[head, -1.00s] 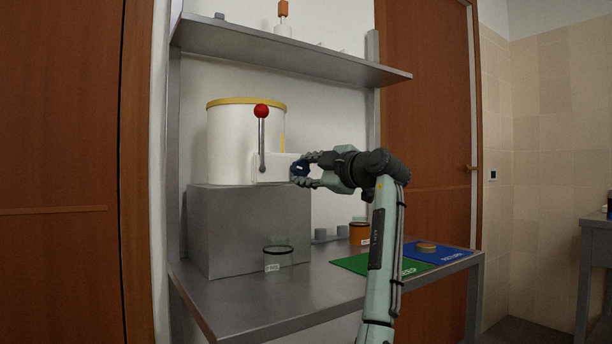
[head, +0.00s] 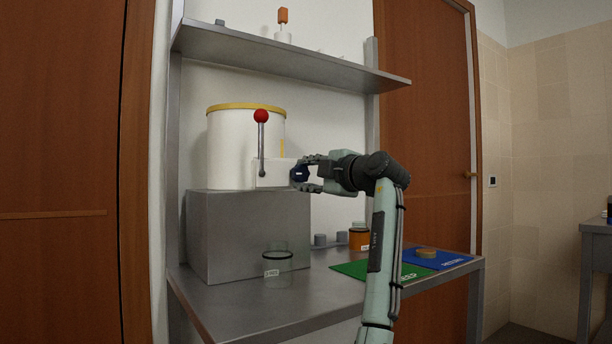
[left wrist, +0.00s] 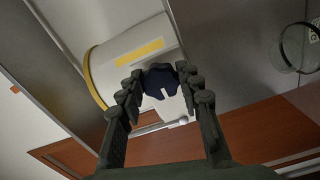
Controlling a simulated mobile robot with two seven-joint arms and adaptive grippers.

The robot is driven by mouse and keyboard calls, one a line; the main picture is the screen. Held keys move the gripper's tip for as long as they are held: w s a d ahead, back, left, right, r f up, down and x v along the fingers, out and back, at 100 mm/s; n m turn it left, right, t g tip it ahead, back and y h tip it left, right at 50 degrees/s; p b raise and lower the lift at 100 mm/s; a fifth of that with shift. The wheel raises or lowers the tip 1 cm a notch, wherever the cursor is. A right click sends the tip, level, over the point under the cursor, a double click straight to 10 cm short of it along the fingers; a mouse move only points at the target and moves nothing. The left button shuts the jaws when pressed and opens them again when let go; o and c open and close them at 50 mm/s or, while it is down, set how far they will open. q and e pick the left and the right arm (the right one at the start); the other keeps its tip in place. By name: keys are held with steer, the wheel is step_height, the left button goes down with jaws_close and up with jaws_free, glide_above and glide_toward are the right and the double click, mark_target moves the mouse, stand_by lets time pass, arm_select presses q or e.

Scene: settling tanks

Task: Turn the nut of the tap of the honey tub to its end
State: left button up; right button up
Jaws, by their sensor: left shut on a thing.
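The white honey tub (head: 231,150) with a yellow rim stands on a grey block. Its white tap body (head: 270,176) is at the front, with an upright lever (head: 262,145) topped by a red ball. The dark blue nut (head: 300,173) sits at the tap's right end. My left gripper (head: 308,174) is shut around the nut from the right. In the left wrist view the nut (left wrist: 161,80), with a pale mark, is between the fingertips (left wrist: 161,86). The tub (left wrist: 108,65) is behind it. My right gripper is in neither view.
An empty glass jar (head: 278,266) stands on the metal bench before the grey block (head: 245,235). An orange jar (head: 358,238), a green mat (head: 350,269) and a blue mat (head: 460,261) lie to the right. A shelf (head: 290,52) hangs above.

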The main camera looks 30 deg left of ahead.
arm_select(q)
steer(key=o, duration=1.2)
steer(key=shift+c, duration=0.2)
steer(key=v, duration=1.2)
steer(key=shift+s, duration=0.1)
